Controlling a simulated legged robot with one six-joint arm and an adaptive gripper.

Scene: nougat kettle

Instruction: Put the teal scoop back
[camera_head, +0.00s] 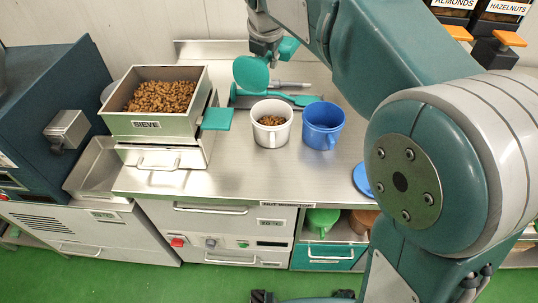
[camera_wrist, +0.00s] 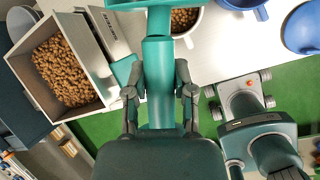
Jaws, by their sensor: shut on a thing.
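The teal scoop shows in the wrist view (camera_wrist: 157,85) with its handle running up between my fingers. Its far end reaches the top edge of that view, beside the white mug. My gripper (camera_wrist: 158,97) is shut on the handle. In the head view my gripper (camera_head: 265,42) is above the back of the steel counter, and much of it is hidden. A round teal piece (camera_head: 250,74) below it looks like part of the held scoop. Other teal-handled tools (camera_head: 300,99) lie on the counter behind the mugs.
A white mug (camera_head: 271,132) with brown pieces and a blue mug (camera_head: 322,128) stand on the counter (camera_head: 255,180). A sieve box (camera_head: 150,124) full of nuts, with a teal handle (camera_head: 217,119), is left. A blue round item (camera_head: 362,179) is right. The front counter is clear.

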